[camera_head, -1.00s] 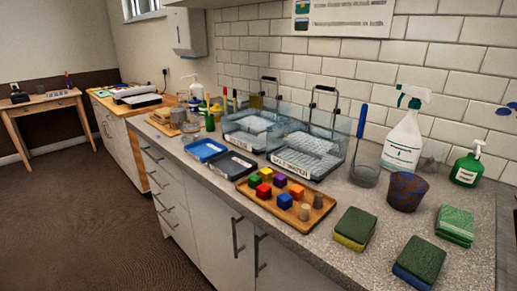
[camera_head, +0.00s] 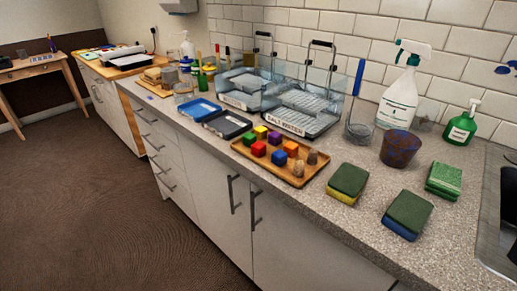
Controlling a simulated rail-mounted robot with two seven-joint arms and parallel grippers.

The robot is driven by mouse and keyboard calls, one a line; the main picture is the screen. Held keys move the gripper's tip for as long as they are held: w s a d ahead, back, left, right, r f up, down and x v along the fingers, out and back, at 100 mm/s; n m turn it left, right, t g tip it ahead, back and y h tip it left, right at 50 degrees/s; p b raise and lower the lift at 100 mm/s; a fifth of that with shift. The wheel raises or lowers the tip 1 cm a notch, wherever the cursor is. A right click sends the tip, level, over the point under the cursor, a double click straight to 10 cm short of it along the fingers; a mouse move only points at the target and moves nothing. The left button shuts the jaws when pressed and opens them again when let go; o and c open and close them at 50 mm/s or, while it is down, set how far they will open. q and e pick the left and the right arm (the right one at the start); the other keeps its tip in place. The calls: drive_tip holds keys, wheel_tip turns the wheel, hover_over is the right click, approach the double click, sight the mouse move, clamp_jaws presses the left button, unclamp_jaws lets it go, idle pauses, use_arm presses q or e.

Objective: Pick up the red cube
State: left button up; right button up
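A second reddish cube cannot be made out. Small brownish pieces (camera_head: 298,169) stand at the tray's right end. Neither of my grippers is in view.
A blue tray (camera_head: 200,109) and a black tray (camera_head: 228,124) lie left of the wooden tray. Clear bins (camera_head: 308,105) stand behind. Sponges (camera_head: 348,182), a dark cup (camera_head: 399,149), spray bottle (camera_head: 398,98) and sink (camera_head: 497,230) are to the right. The counter's front edge runs close before the wooden tray.

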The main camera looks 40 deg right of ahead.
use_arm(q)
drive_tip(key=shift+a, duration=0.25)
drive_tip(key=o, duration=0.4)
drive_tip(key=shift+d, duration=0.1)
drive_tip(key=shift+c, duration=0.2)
